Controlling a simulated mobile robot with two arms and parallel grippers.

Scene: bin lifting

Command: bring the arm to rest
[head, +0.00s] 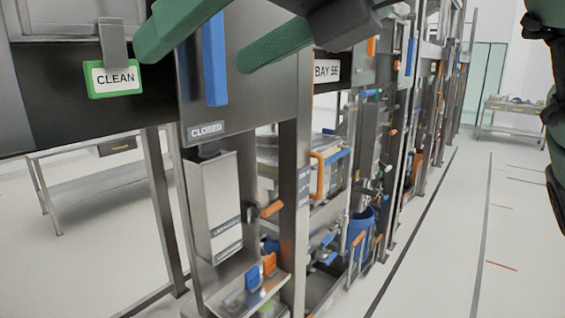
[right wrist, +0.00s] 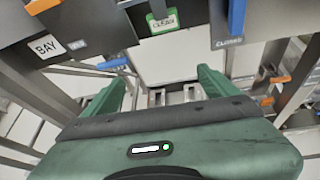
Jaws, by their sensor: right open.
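My right gripper (head: 195,54) reaches in at the top of the head view, its two green fingers spread wide with nothing between them. It hangs in front of the steel panel with the blue handle (head: 214,60) and the "CLOSED" label (head: 207,130). In the right wrist view, the open fingers of the right gripper (right wrist: 158,80) are also apart and empty. My left gripper is in neither view.
A "BAY" sign (head: 327,71) marks the rack. Below it are orange handles (head: 317,175), a blue bin (head: 361,228) and low trays (head: 250,295). A steel table (head: 85,190) stands behind at left. The pale floor (head: 440,270) at right is open, with another table (head: 512,115) far back.

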